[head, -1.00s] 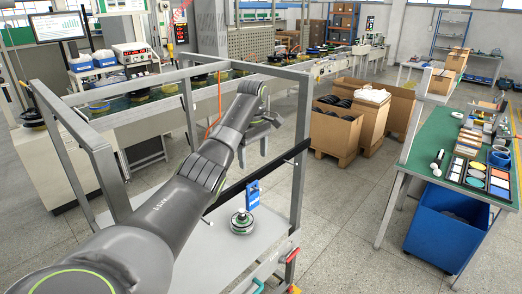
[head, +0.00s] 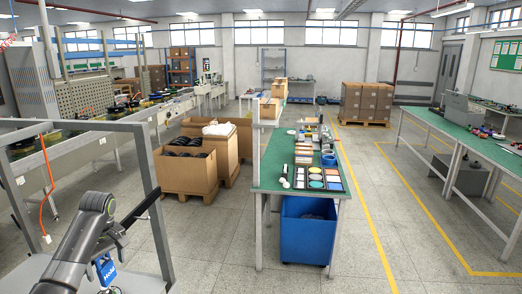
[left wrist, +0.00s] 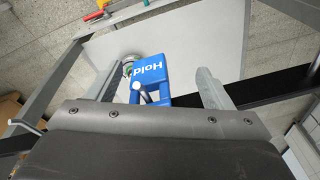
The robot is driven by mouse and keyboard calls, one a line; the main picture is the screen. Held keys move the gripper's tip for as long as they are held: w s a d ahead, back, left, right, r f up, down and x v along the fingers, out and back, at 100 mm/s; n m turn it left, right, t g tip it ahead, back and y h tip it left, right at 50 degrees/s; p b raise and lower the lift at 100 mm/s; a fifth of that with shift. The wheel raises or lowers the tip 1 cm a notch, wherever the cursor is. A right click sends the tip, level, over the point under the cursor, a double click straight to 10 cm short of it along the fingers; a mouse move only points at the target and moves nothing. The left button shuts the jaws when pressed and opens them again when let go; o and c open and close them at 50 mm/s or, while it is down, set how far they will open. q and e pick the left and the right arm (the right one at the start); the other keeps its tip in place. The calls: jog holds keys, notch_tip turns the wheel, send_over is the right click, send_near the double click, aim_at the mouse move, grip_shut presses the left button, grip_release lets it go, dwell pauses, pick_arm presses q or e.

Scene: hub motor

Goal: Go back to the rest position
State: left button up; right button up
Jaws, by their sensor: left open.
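My left gripper (head: 112,238) is at the lower left of the head view, over the grey cart tabletop (head: 140,282). In the left wrist view its two fingers (left wrist: 160,85) are spread apart and open. A round metal part, seemingly the hub motor (left wrist: 129,64), is partly hidden beside the blue piece. My right gripper is out of view.
The cart's grey frame (head: 158,215) stands around my left arm. A green-topped table (head: 268,175) with a blue bin (head: 308,232) under it stands in the middle. Cardboard boxes (head: 185,172) stand between them. The floor right of the table is clear.

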pick_arm(q)
jog(key=s+d+f+m+t, duration=0.1)
jog(key=s+d+f+m, duration=0.35)
jog(key=s+f, duration=0.5)
jog(key=s+d+f+m+t, duration=0.1)
jog(key=s+d+f+m, duration=0.3)
jog(key=s+f, duration=0.5)
jog(key=s+d+r+m+t, duration=0.1)
jog(key=s+d+r+m, duration=0.15)
jog(key=s, duration=0.75)
jog(key=s+d+r+m+t, duration=0.1)
jog(key=s+d+r, duration=0.25)
jog(key=s, duration=0.75)
notch_tip(320, 180, down, 32)
jog(key=g+b, duration=0.2)
jog(key=b, duration=0.6)
jog(key=s+f+b, duration=0.2)
jog(key=s+f, duration=0.3)
jog(key=f, duration=0.3)
jog(key=s+f+b, duration=0.2)
jog(key=s+f, duration=0.2)
jog(key=f, duration=0.3)
jog(key=s+f+g+b, duration=0.1)
jog(key=s+f+b, duration=0.1)
jog(key=s+f, duration=0.3)
notch_tip(320, 180, down, 4)
jog(key=shift+s+d+r+h, duration=0.2)
jog(key=shift+s+d+h, duration=0.05)
jog(key=shift+s+h, duration=0.15)
